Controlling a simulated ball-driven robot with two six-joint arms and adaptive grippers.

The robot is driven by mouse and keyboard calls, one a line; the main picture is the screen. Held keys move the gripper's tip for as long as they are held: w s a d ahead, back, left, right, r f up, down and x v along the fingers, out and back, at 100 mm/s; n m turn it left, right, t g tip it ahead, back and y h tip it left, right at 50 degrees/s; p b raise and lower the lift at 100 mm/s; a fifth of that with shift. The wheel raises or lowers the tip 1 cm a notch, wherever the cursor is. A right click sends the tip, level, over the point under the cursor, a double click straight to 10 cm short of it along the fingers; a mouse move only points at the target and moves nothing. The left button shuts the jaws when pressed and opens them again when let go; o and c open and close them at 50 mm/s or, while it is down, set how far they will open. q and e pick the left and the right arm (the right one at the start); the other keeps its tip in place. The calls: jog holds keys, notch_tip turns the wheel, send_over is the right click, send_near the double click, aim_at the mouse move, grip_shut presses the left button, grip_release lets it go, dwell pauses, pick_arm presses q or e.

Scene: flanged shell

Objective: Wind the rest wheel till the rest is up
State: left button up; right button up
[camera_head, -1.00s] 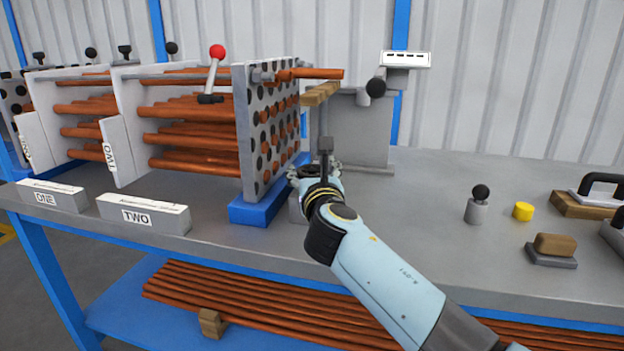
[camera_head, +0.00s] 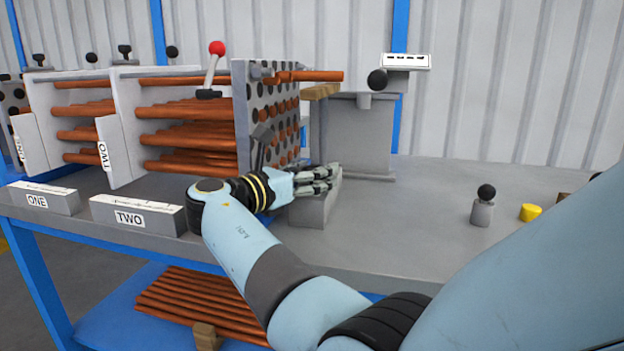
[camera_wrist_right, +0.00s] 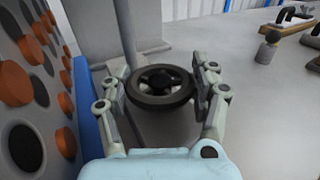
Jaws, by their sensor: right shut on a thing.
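My right gripper (camera_head: 325,180) is shut on the rest wheel (camera_wrist_right: 160,82), a dark spoked handwheel lying flat between its fingers in the right wrist view. In the head view the hand hides the wheel, above a grey block (camera_head: 312,209). The rest, a wooden block (camera_head: 322,91), sits on a grey post beside the drilled plate (camera_head: 268,95). One copper tube (camera_head: 315,76) sticks out of the plate just above the wood; whether they touch I cannot tell. My left gripper is out of view.
A red-knobbed lever (camera_head: 216,50) stands above the tube bundle at left. A grey stand (camera_head: 360,135) rises behind the hand. A black-knobbed piece (camera_head: 483,207) and a yellow cylinder (camera_head: 530,212) stand on the clear bench at right.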

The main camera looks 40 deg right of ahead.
jog(key=shift+m+g+b, duration=0.45)
jog(key=shift+m+g, duration=0.25)
jog(key=shift+g, duration=0.7)
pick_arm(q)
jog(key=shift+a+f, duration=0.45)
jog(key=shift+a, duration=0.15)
pick_arm(e)
jog(key=shift+m, duration=0.3)
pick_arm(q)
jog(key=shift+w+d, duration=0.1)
